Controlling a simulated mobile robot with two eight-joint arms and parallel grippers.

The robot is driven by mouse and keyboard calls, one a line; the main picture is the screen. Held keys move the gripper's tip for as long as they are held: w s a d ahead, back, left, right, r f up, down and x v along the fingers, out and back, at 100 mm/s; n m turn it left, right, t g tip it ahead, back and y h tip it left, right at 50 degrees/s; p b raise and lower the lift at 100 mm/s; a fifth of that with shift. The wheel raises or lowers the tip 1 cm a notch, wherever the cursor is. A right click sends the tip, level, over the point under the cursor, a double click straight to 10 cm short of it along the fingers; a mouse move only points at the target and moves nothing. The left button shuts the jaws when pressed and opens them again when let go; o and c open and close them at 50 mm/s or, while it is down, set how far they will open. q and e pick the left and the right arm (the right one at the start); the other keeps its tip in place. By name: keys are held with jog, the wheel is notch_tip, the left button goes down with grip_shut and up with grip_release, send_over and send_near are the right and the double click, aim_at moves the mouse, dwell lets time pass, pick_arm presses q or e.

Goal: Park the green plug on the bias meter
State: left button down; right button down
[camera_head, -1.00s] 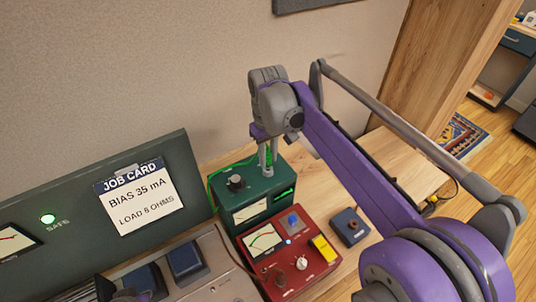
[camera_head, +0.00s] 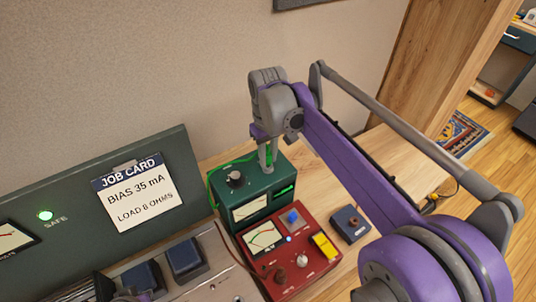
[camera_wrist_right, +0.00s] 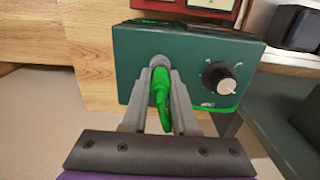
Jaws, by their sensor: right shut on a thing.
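The bias meter is a dark green box (camera_head: 252,205) with a black knob on top, standing behind the red meter in the head view. It also shows in the right wrist view (camera_wrist_right: 190,62). The green plug (camera_wrist_right: 160,92) is between the fingers of my right gripper (camera_wrist_right: 160,85), with its tip at a round grey socket on the meter's top face. I cannot tell how deep the tip sits. In the head view my right gripper (camera_head: 267,160) points down at the meter's top and is shut on the plug. A green cable runs left from it. My left gripper is not clearly in view.
A red meter (camera_head: 290,252) with a dial and yellow and blue parts stands in front of the green box. A small blue box (camera_head: 350,224) is to its right. A panel with a job card (camera_head: 138,195) and a lit green lamp stands at left.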

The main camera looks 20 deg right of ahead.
jog(key=shift+f, duration=0.35)
jog(key=c, duration=0.6)
grip_release()
notch_tip(320, 180, up, 11)
jog(key=shift+f+p, duration=0.1)
jog(key=shift+p, duration=0.2)
